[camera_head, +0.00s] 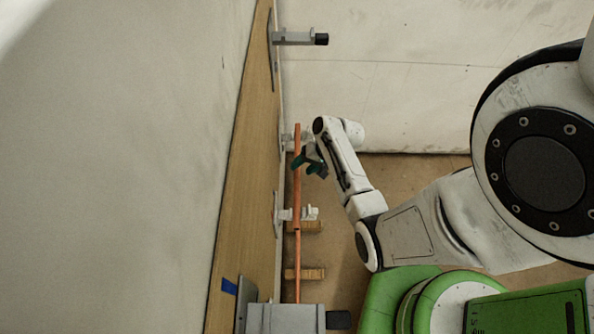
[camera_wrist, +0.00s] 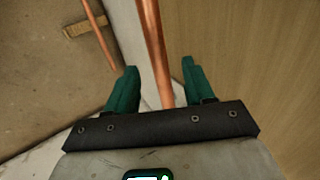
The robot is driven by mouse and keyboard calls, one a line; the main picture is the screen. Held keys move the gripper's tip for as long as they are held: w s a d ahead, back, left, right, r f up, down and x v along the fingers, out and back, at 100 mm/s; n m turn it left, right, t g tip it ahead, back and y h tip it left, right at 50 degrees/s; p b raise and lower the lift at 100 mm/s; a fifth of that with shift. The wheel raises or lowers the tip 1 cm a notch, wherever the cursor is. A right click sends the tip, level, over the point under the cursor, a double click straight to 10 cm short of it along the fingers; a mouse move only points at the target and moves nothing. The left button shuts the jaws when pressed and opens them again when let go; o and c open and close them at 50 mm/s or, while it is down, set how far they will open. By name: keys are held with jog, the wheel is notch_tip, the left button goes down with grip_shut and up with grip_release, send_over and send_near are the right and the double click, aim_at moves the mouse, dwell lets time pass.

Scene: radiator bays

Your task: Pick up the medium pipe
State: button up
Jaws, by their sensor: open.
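A copper pipe (camera_head: 297,195) runs up and down the head view beside the wooden board, at white clips. In the wrist view this copper pipe (camera_wrist: 155,50) passes between the two green fingers of my gripper (camera_wrist: 158,68). My gripper is open and also shows at the pipe's upper part in the head view (camera_head: 307,164). Whether the fingers touch the pipe cannot be told. A second copper pipe (camera_wrist: 98,32) lies to the left in the wrist view, over a wooden block; its lower stretch shows in the head view (camera_head: 297,264). Which pipe is the medium one is not clear.
White clips (camera_head: 298,213) stick out from the wooden board (camera_head: 245,170). Wooden blocks (camera_head: 305,274) lie on the brown floor. A grey bracket with a black end (camera_head: 298,38) is at the top, and a grey box (camera_head: 285,319) at the bottom.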

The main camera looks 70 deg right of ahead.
jog(key=shift+x, duration=0.95)
grip_shut()
